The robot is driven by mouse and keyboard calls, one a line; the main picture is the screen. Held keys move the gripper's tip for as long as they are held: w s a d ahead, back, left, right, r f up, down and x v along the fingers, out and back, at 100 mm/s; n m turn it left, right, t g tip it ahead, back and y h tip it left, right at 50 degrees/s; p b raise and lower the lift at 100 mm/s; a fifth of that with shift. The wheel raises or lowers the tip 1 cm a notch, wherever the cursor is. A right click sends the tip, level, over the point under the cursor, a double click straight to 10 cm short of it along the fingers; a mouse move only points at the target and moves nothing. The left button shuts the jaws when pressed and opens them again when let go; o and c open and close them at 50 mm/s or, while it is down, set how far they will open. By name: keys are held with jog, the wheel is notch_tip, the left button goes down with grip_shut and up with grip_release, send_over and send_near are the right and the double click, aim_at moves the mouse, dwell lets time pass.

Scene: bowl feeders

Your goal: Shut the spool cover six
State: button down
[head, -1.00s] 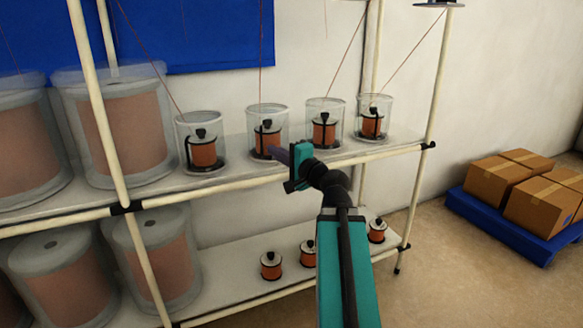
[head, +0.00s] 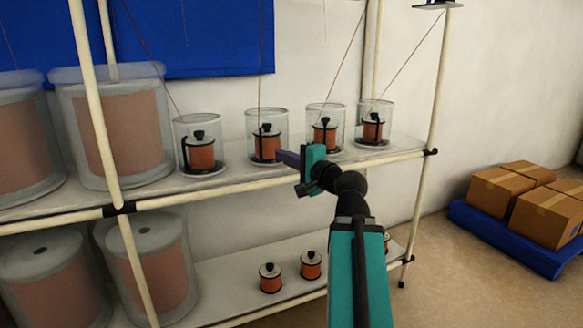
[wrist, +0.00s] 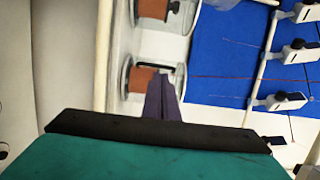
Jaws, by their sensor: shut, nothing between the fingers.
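Several copper-coloured spools stand in a row on the upper shelf, each inside a clear cylindrical cover. From left to right the small covers are the first (head: 198,121), the second (head: 266,115), the third (head: 326,110) and the fourth (head: 374,106). No numbers are readable, so I cannot tell which is cover six, nor whether each cover is shut. My gripper (head: 279,154) is shut and empty, its purple fingertips in front of the lower right of the second cover. In the wrist view the fingers (wrist: 162,98) point at a spool (wrist: 140,78); I cannot tell whether they touch anything.
Large clear-covered reels (head: 115,120) fill the left of both shelves. Small bare spools (head: 270,278) stand on the lower shelf, partly behind my arm. A white post (head: 98,110) rises at the shelf front. Boxes on a blue pallet (head: 500,235) sit right; floor between is clear.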

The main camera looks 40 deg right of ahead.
jog(key=s+b, duration=0.3)
jog(key=b, duration=0.1)
jog(key=shift+s, duration=0.15)
jog(key=shift+d, duration=0.1)
dwell(0.7)
